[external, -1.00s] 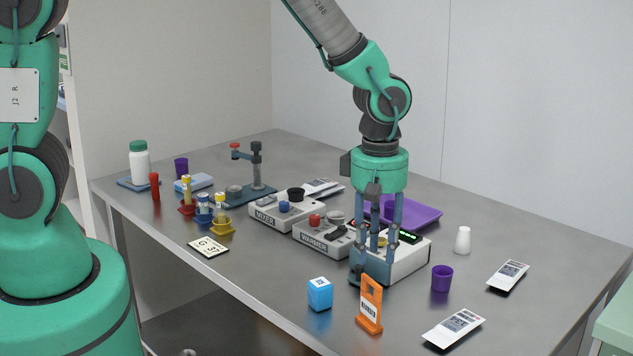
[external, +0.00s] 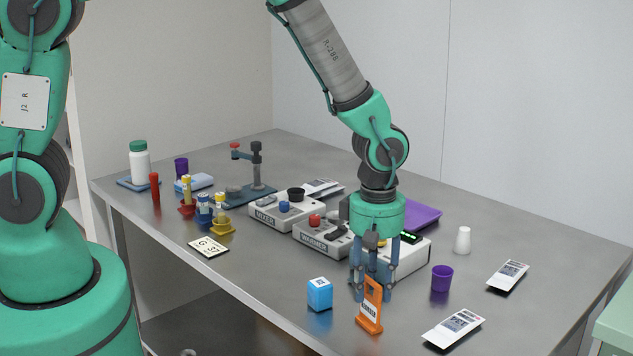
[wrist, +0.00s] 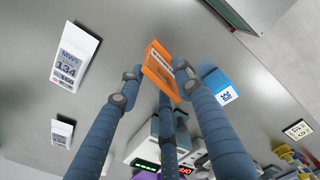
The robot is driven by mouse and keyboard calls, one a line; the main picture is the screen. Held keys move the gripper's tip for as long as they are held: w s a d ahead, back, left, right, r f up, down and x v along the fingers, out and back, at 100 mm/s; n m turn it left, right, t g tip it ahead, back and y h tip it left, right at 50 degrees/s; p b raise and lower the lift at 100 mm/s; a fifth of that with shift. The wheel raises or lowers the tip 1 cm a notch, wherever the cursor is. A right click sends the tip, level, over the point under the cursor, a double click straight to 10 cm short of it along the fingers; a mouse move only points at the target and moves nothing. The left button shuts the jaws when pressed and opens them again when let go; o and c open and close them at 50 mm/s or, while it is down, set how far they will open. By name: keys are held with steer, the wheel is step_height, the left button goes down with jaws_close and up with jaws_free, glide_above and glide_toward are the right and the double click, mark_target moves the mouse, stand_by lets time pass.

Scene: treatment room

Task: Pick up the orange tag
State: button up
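The orange tag (external: 370,308) stands upright on the table near its front edge, with a white label on its face and a slot at its top. In the external view my gripper (external: 374,295) points straight down, its fingertips low at the tag's upper part. In the wrist view the tag (wrist: 160,68) shows between the tips of two blue-grey fingers of my gripper (wrist: 158,80); a third finger is below it in the picture. The fingers are spread apart and nothing is lifted. Whether any fingertip touches the tag cannot be told.
A blue cube (external: 320,294) stands close left of the tag. A white-grey device (external: 410,258) is just behind the gripper. Bare table separates the tag from the packets.

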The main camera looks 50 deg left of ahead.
mark_target(372, 306)
steer(key=shift+f+b, duration=0.35)
steer(key=shift+f, duration=2.25)
steer(key=shift+c, duration=0.3)
jaws_close()
